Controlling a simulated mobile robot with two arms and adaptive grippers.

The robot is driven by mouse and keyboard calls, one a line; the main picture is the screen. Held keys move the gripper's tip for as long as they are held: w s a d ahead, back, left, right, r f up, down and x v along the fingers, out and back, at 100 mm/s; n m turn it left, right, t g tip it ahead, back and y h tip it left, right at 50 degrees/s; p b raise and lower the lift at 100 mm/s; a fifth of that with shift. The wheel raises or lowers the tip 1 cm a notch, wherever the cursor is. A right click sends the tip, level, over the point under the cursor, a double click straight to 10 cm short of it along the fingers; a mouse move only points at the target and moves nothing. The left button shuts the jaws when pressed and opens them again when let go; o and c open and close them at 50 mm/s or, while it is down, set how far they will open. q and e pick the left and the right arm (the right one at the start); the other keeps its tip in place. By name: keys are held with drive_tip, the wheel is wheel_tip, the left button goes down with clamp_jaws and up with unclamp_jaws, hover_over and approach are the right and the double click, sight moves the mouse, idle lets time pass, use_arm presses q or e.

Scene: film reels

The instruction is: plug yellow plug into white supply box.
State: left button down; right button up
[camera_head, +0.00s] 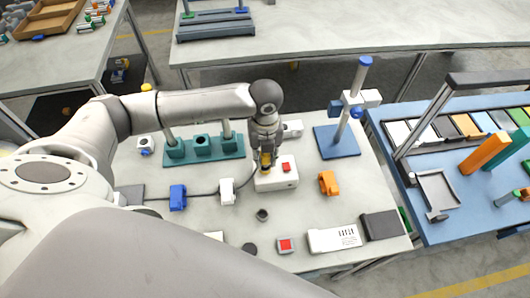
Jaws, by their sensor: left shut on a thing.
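My left gripper (266,152) points down over the white supply box (280,183) and is shut on the yellow plug (265,166). The plug shows only as a small yellow patch below the fingers, over the left part of the box. The fingers hide most of it, and I cannot tell whether it is in the box's socket or just above it. The supply box has a red switch (286,167) on its top, right of the gripper. A dark cable (205,194) runs left from near the box. My right gripper is not in view.
A blue clip (178,197) and a white clip (227,191) stand along the cable. An orange clip (328,183) stands right of the box. A teal stand (190,151) and a blue post stand (340,141) rise behind. The table in front is partly clear.

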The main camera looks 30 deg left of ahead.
use_arm(q)
drive_tip(key=shift+f+b, duration=0.4)
drive_tip(key=shift+f, duration=0.95)
drive_tip(key=c, duration=1.1)
unclamp_jaws()
drive_tip(key=shift+c, duration=0.2)
drive_tip(key=shift+r, duration=0.1)
wheel_tip(320, 180, up, 12)
drive_tip(key=shift+f, duration=0.1)
